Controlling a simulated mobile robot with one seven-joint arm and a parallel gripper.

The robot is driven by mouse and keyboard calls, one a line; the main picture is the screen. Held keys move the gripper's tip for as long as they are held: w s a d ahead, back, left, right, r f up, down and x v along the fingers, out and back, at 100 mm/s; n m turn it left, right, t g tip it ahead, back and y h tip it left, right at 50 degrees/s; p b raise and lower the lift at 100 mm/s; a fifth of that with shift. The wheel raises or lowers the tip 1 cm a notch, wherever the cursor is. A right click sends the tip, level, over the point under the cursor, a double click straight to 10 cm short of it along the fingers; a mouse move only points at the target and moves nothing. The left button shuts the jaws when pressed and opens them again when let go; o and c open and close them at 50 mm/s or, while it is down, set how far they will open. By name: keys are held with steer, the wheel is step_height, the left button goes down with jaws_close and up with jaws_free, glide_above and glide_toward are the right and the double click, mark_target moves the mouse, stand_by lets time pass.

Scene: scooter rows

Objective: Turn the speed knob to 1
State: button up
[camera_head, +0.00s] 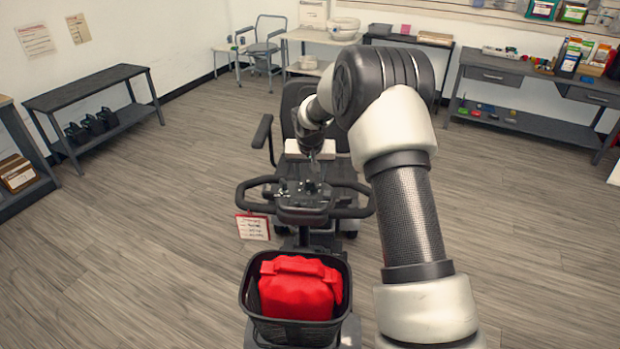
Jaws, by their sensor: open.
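A mobility scooter stands in front of me. Its dark control panel (303,197) sits between the looped handlebars (254,196). Small controls show on the panel, but the speed knob and its setting are too small to tell apart. My gripper (314,178) is just above the back part of the panel, pointing down. It is open, small in the view and partly lost against the dark seat. I cannot tell whether it touches anything on the panel.
A white tag (253,227) hangs at the left handlebar. The seat (335,172) is behind the panel. A dark bench (90,95) stands left, a workbench (530,85) right. Floor on both sides is clear.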

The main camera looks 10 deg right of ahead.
mark_target(310, 184)
steer(key=shift+x, duration=1.3)
steer(key=c, duration=1)
steer(key=shift+d, duration=0.1)
steer(key=shift+c, duration=0.2)
